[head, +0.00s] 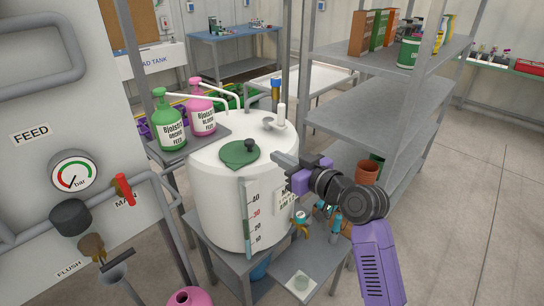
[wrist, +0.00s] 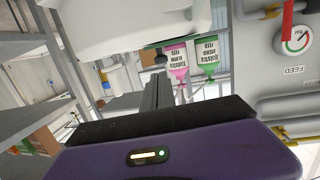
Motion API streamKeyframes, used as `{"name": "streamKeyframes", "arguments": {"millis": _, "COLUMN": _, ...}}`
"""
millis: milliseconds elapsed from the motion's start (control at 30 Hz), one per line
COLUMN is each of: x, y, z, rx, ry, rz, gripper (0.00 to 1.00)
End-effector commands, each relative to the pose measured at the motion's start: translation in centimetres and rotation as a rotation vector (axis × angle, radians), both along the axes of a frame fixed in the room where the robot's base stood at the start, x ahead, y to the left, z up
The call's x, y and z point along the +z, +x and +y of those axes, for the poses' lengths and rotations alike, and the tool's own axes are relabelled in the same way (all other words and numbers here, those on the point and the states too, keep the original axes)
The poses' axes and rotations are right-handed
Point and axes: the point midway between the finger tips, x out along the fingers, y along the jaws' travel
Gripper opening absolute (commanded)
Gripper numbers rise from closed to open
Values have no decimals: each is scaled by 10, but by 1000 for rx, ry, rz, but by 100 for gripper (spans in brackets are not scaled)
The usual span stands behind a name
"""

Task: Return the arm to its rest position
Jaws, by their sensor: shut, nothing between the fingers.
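My gripper (head: 284,163) is shut and empty. In the head view it points left beside the upper right side of the white tank (head: 222,195). My purple and dark arm reaches up to it from the lower right. In the wrist view the shut fingers (wrist: 157,92) point away from the camera, below the tank's white body (wrist: 125,28). I cannot tell whether the fingertips touch the tank.
The green lid (head: 238,154) is on the tank. Green (head: 168,125) and pink (head: 201,108) pump bottles stand behind it. The feed panel (head: 60,110) is at left. Grey shelves (head: 365,125) stand close behind my arm. Floor (head: 470,200) at right is clear.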

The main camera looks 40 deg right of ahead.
Motion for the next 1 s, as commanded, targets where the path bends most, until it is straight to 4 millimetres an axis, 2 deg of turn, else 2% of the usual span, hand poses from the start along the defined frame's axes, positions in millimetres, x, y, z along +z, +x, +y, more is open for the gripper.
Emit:
{"name": "streamKeyframes", "arguments": {"millis": 100, "x": 1, "y": -20, "z": 1, "rx": -3, "ry": 0, "rz": -1, "gripper": 0}}
{"name": "streamKeyframes", "arguments": {"millis": 300, "x": 5, "y": -42, "z": 3, "rx": -2, "ry": 1, "rz": 0, "gripper": 0}}
{"name": "streamKeyframes", "arguments": {"millis": 700, "x": 9, "y": -46, "z": 2, "rx": -9, "ry": 15, "rz": -9, "gripper": 0}}
{"name": "streamKeyframes", "arguments": {"millis": 867, "x": 30, "y": -49, "z": -17, "rx": -95, "ry": 31, "rz": -96, "gripper": 0}}
{"name": "streamKeyframes", "arguments": {"millis": 900, "x": 39, "y": -52, "z": -25, "rx": -129, "ry": 30, "rz": -128, "gripper": 0}}
{"name": "streamKeyframes", "arguments": {"millis": 1000, "x": 42, "y": -66, "z": -37, "rx": -222, "ry": 50, "rz": -192, "gripper": 0}}
